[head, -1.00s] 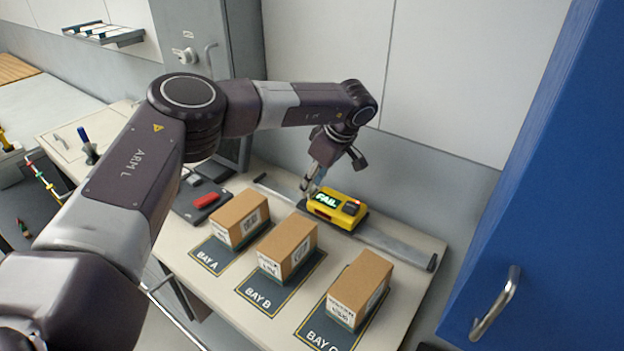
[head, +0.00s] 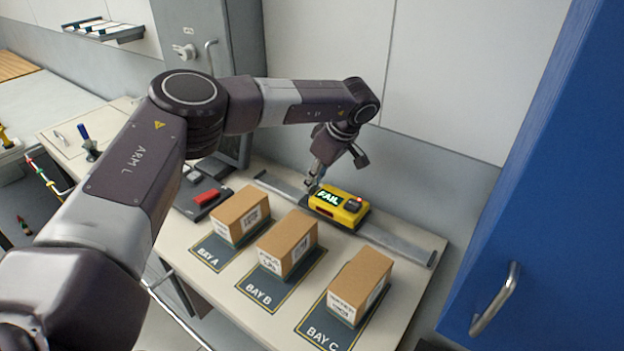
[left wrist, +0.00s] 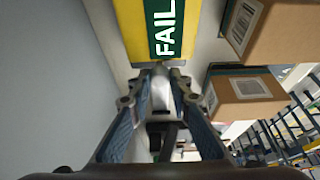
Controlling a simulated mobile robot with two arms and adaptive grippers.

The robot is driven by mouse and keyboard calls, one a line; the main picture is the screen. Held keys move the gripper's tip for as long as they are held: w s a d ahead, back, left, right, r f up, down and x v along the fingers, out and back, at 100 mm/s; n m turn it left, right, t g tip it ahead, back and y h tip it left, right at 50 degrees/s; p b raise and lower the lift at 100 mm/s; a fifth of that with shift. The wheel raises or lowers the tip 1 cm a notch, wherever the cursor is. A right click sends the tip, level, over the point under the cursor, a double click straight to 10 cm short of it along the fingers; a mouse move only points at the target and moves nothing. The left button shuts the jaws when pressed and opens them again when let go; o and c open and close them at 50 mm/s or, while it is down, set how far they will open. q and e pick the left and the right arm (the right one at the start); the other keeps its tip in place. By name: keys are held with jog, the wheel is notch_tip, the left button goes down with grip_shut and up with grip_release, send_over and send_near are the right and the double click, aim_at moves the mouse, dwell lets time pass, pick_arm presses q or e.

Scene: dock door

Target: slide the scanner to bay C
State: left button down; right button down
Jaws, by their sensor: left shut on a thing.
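The yellow scanner (head: 352,217) with a green FAIL display sits on the grey rail (head: 400,245) at the back of the bench, roughly behind the bay B box (head: 287,243). My left gripper (head: 314,188) is at the scanner's left end. In the left wrist view, my left gripper (left wrist: 160,88) is shut on a grey handle-like part next to the yellow scanner body (left wrist: 130,25). The exact contact is partly hidden by the fingers. The bay C mat (head: 313,327) is at the front right with a cardboard box (head: 362,280) on it. My right gripper is not in view.
The bay A box (head: 240,215) stands at the left. A dark tray with a red item (head: 206,197) lies beyond it. A blue cabinet (head: 545,180) stands close at the right. The rail right of the scanner is clear up to its end.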

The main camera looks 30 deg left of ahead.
aim_at(363, 211)
pick_arm(q)
jog(key=d, duration=0.5)
jog(key=s+d+b, duration=0.1)
jog(key=d, duration=0.4)
jog(key=s+d, duration=0.1)
jog(key=d, duration=0.4)
jog(key=shift+b, duration=0.4)
jog(key=shift+d, duration=0.4)
jog(key=shift+s, duration=0.1)
jog(key=c, duration=2)
grip_release()
jog(key=shift+d, duration=0.1)
jog(key=shift+o, duration=1)
jog(key=shift+d, duration=0.1)
jog(key=shift+r, duration=0.25)
jog(key=v, duration=1.1)
jog(key=shift+d+r, duration=0.2)
jog(key=shift+r, duration=0.05)
